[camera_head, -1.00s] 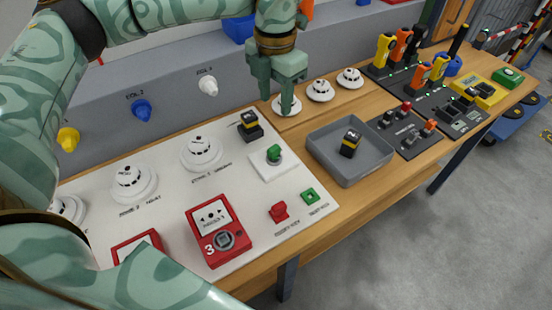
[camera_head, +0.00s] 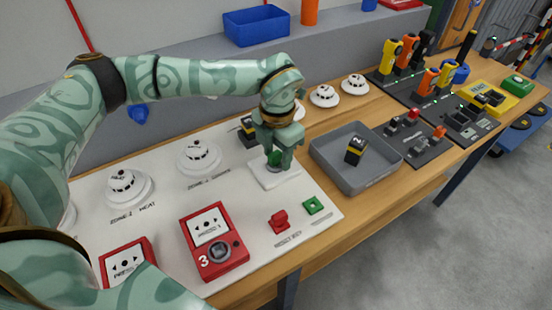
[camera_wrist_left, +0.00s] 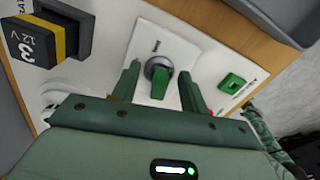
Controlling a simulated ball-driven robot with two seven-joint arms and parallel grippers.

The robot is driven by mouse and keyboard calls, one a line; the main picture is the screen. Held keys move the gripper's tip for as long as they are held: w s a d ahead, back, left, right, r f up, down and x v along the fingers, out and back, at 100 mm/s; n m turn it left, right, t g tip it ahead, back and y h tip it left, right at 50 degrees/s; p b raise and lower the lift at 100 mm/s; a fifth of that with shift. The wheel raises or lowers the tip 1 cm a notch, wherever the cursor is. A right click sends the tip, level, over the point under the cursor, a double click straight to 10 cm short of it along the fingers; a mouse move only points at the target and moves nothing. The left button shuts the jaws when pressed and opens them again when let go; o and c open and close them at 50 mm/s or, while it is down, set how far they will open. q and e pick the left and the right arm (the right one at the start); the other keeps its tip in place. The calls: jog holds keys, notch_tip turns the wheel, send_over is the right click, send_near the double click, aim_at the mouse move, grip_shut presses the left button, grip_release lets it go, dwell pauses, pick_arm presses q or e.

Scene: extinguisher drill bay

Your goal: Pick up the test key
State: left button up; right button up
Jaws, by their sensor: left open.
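The green test key (camera_head: 272,159) stands in a round grey lock on a white plate (camera_head: 268,179) of the white panel. In the left wrist view the key (camera_wrist_left: 160,87) shows in front of the silver lock ring (camera_wrist_left: 157,65). My left gripper (camera_head: 282,157) is right over the key and hides part of it in the head view. In the wrist view its two fingers stand open on either side of the key, with gaps visible. My right gripper is not in view.
A black-and-yellow block (camera_head: 247,130) stands close left of my gripper. A grey tray (camera_head: 372,185) with another such block (camera_head: 355,150) is to the right. A red key-like piece (camera_head: 279,221) and a green square socket (camera_head: 313,205) are nearer the front edge.

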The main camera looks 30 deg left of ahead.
pick_arm(q)
jog(key=shift+r, duration=0.1)
grip_shut()
